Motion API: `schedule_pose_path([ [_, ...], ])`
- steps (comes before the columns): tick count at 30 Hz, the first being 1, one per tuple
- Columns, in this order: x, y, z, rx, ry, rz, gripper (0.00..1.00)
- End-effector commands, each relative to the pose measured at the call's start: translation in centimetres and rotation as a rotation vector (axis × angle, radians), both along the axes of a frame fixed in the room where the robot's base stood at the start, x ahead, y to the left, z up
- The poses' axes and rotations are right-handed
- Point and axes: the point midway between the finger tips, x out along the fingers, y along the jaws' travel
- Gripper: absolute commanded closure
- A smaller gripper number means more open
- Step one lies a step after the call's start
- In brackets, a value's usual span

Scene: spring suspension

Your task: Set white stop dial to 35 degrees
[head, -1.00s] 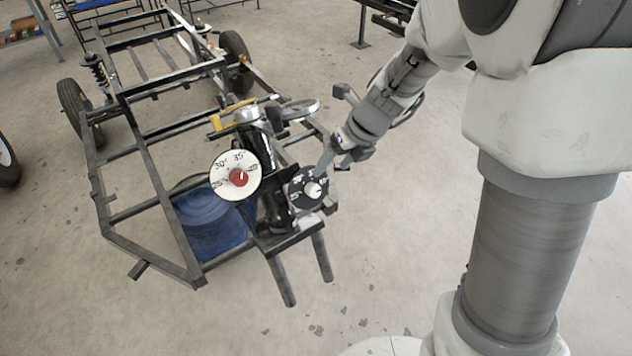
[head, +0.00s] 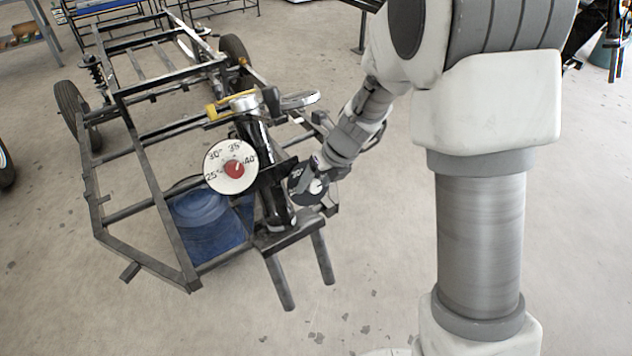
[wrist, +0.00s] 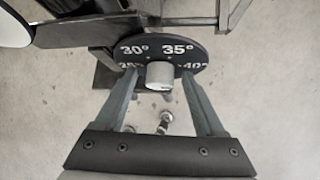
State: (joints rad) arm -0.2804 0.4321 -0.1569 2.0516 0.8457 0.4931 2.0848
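The white dial (head: 218,180), a round plate marked 25°, 30°, 35° and 40° with a red knob (head: 234,168), faces me on the frame's front post. Its knob's exact setting is too small to read. A dark dial (head: 300,190) with a white knob (head: 316,186) sits right of and below it. My gripper (head: 322,166) is at the dark dial, away from the white dial. In the wrist view my gripper (wrist: 160,74) is open, its fingers on either side of the white knob (wrist: 158,79), with gaps visible. The dark dial (wrist: 150,46) shows similar numbers, partly hidden by the fingers.
A dark metal vehicle frame (head: 150,176) with wheels carries the dials. A blue container (head: 208,222) stands inside it. Two bars (head: 280,283) jut forward below the dials. The concrete floor in front is clear.

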Motion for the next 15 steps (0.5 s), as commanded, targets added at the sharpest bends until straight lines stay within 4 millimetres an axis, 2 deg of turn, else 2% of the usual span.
schedule_pose_path([
  [1,0.0,0.0,0.01,0.0,0.0,0.0,0.37],
  [2,-0.01,-0.01,0.01,0.0,0.0,0.0,0.43],
  [11,-0.02,-0.02,0.02,0.0,0.0,0.0,0.97],
  [12,-0.02,-0.02,0.02,0.0,0.0,0.0,1.0],
  [15,-0.02,-0.02,0.02,0.0,0.0,0.0,1.0],
])
